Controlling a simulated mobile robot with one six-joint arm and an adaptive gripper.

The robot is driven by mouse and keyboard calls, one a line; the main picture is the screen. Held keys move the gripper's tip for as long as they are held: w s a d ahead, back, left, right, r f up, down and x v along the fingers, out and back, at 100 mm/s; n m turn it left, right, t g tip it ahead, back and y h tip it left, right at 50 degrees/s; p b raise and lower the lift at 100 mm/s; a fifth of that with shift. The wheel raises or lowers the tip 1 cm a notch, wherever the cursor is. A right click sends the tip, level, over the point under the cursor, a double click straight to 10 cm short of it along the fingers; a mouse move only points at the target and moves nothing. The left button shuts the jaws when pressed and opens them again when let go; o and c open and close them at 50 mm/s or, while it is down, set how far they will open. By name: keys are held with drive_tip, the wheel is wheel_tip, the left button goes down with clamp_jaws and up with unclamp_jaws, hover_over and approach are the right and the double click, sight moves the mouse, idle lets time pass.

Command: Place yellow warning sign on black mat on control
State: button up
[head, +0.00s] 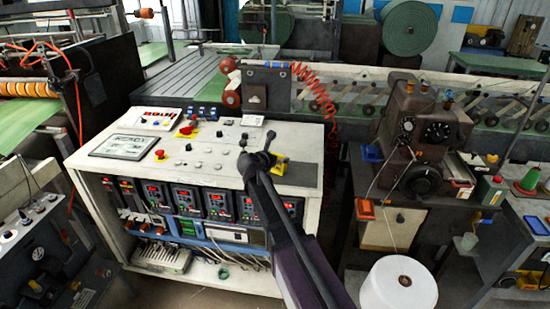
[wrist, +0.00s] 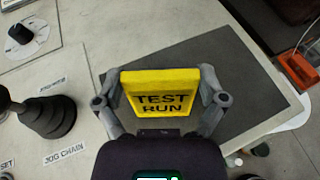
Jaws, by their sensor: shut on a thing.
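The yellow warning sign (wrist: 160,92), lettered "TEST RUN", is between the two fingers of my gripper (wrist: 161,84), which is shut on its left and right sides. In the head view the sign (head: 281,167) shows only in part beside my gripper (head: 262,158). The black mat (wrist: 245,85), dark grey in the picture, lies flat on the right end of the control console's top (head: 215,150). The mat also shows in the head view (head: 305,175). The sign overlaps the mat's left part in the wrist view. I cannot tell whether it touches the mat.
A black joystick (wrist: 40,115) by a "JOG CHAIN" label and a black knob (wrist: 22,34) stand left of my gripper. Red buttons and a screen (head: 118,146) are further left on the console. A brown machine (head: 425,130) stands to the right, across a gap.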

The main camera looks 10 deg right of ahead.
drive_tip(key=o, duration=0.8)
drive_tip(key=shift+r, duration=0.15)
drive_tip(key=p+v, duration=0.5)
drive_tip(key=v, duration=0.7)
drive_tip(key=s+d+f+m+g+y, duration=0.3)
drive_tip(key=s+d+f+m+g, duration=0.45)
drive_tip(key=s+m, duration=0.5)
drive_tip(key=shift+s+d+f+m+g+y, duration=0.3)
drive_tip(key=shift+s+f+m+g+y, duration=0.5)
drive_tip(key=shift+s+m, duration=1.35)
drive_tip(key=shift+s+d+f+m+g+y, duration=0.15)
drive_tip(key=shift+s+d+f+m+y, duration=0.25)
drive_tip(key=shift+s+m+y, duration=1.7)
drive_tip(key=shift+s+d+f+m+g, duration=0.2)
drive_tip(key=shift+s+f+m+g, duration=0.45)
drive_tip(key=shift+m, duration=2.85)
